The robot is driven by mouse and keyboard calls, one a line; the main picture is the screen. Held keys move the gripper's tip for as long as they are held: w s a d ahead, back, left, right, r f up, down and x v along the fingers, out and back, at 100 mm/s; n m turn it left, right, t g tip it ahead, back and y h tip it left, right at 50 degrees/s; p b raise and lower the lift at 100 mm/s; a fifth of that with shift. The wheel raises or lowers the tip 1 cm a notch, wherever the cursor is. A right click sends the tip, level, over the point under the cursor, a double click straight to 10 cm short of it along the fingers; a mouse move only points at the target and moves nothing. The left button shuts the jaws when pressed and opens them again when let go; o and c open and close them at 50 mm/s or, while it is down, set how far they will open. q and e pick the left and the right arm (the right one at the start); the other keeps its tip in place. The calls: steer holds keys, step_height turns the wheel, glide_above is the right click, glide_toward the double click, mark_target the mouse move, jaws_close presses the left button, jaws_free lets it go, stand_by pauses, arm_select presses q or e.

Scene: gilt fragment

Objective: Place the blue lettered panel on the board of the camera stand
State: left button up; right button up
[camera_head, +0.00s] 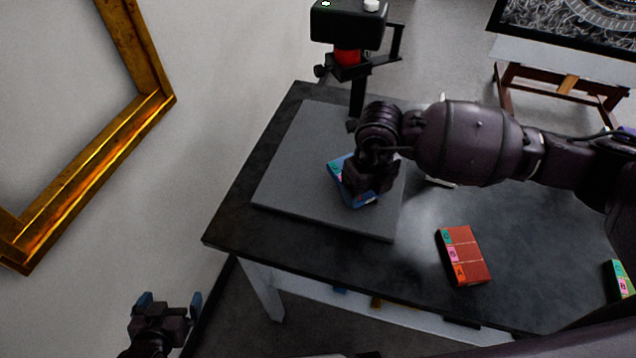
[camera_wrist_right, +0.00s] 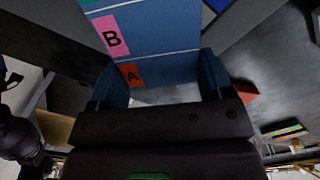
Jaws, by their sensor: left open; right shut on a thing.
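The blue lettered panel (camera_head: 342,182) is over the grey board (camera_head: 298,160) of the camera stand, partly hidden by my right gripper (camera_head: 366,186). My right gripper is shut on the panel. In the right wrist view, the panel (camera_wrist_right: 168,38) is between the fingers (camera_wrist_right: 163,85) and shows a pink B label and an orange A label. I cannot tell whether the panel touches the board. The camera stand's black column and camera head (camera_head: 348,25) rise at the board's far edge. My left gripper (camera_head: 168,304) is open and empty, off the table at lower left.
A red lettered panel (camera_head: 466,258) lies on the dark table (camera_head: 415,285), right of the board. Another lettered panel (camera_head: 620,279) shows at the right edge. A gilt frame (camera_head: 100,150) is at left. A low easel-like stand (camera_head: 560,80) is at the back right.

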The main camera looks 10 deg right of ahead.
glide_above(316, 195)
steer(key=d, duration=0.1)
steer(key=shift+s+d+p, duration=0.1)
steer(key=shift+s+p, duration=0.15)
steer(key=shift+p, duration=0.1)
steer(key=shift+w+a, duration=0.2)
steer(key=shift+a, duration=0.4)
step_height(316, 195, down, 3)
steer(key=shift+f, duration=0.25)
steer(key=shift+f, duration=0.2)
steer(key=o, duration=1)
steer(key=shift+r, duration=0.15)
